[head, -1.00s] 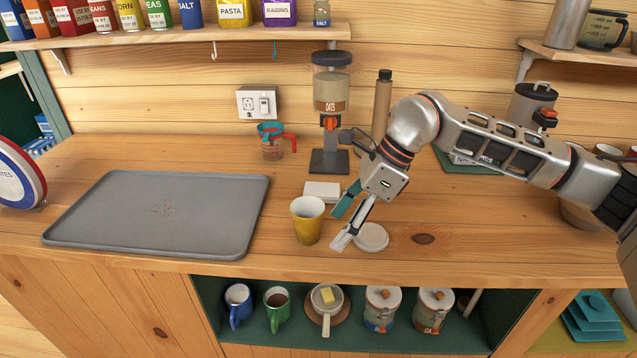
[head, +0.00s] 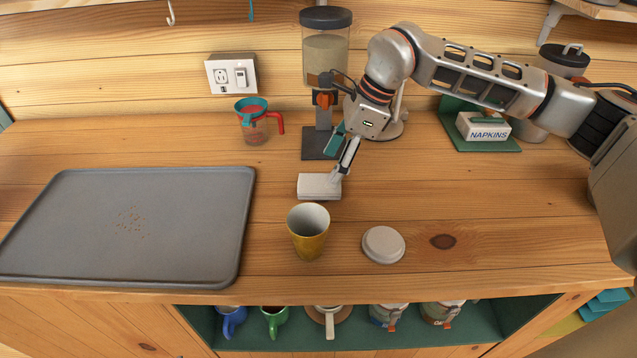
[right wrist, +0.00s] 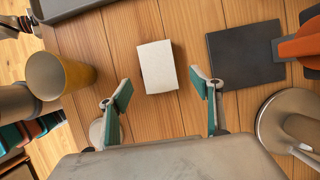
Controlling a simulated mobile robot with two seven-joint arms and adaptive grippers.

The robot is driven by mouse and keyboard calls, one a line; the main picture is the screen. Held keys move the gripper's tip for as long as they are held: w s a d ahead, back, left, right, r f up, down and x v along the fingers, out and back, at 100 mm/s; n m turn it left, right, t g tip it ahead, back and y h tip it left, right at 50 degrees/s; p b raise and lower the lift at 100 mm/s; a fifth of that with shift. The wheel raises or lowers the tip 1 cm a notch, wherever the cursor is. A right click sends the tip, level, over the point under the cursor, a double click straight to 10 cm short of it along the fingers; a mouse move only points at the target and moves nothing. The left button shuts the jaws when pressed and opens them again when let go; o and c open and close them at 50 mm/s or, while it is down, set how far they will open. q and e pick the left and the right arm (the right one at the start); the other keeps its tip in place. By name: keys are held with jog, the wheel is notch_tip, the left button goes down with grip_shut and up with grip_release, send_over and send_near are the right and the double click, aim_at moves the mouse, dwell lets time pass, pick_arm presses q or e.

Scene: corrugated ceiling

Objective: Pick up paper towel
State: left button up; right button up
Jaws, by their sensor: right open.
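A white, flat rectangular block (head: 318,187), which looks like the folded paper towel, lies on the wooden counter behind the yellow cup. In the right wrist view the paper towel (right wrist: 157,66) lies ahead of the gripper, roughly centred between its fingers. My right gripper (head: 336,164) is open and empty, pointing down at the paper towel's right end. Its teal-padded fingers (right wrist: 160,90) are spread on either side. In the head view one finger overlaps the paper towel's corner; I cannot tell whether they touch. My left gripper is not in view.
A yellow cup (head: 308,233) stands just in front, with a round white lid (head: 383,245) to its right. Behind are a dispenser (head: 325,65) on a dark base, a measuring cup (head: 253,122) and a round metal stand (head: 389,128). A grey tray (head: 190,225) lies left.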

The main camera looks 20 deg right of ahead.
aim_at(321, 183)
jog(key=x, duration=0.4)
jog(key=shift+s+a, duration=0.1)
jog(key=shift+a, duration=0.25)
jog(key=shift+a+f, duration=0.15)
jog(key=shift+f, duration=0.3)
jog(key=shift+f, duration=0.25)
jog(key=c, duration=0.9)
